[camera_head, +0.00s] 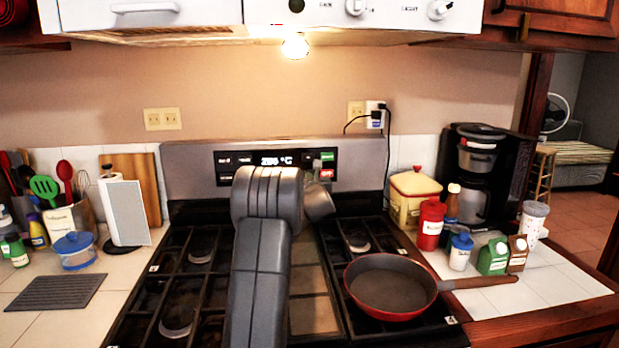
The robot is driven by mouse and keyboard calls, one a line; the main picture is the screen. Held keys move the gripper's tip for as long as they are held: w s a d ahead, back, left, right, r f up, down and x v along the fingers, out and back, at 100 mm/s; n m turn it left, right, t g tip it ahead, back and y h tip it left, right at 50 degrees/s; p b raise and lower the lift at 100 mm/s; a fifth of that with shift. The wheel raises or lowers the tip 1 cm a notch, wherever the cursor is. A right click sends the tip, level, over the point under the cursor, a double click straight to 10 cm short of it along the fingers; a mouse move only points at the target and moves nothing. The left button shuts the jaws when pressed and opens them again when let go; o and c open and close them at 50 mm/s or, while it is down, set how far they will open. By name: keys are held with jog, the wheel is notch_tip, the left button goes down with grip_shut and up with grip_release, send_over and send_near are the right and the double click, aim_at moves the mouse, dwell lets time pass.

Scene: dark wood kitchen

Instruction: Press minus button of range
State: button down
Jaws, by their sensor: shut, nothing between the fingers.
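The range (190,155) stands against the back wall, with its upright control panel facing me. Its dark display (276,160) shows a lit temperature in °C; the digits are a little blurred. Small buttons flank the display, with a green one (327,156) and a red one (327,174) on the right. Their labels are too small to read, so I cannot tell which is minus. My gripper (317,165) is shut and empty, at the panel just left of the green and red buttons. My arm hides part of the lower panel; I cannot tell whether the fingertips touch it.
A red pan (388,290) sits on the right front burner, its handle reaching over the counter. Bottles, cartons and a coffee maker (478,175) crowd the right counter. A hood (270,22) hangs above.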

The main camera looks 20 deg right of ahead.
jog(key=shift+w+f+b, duration=0.1)
jog(key=shift+w+b, duration=0.05)
jog(key=shift+b, duration=0.15)
jog(key=shift+w+r+b, duration=0.3)
jog(key=shift+r+b, duration=0.35)
jog(key=shift+b, duration=0.25)
jog(key=shift+f, duration=0.1)
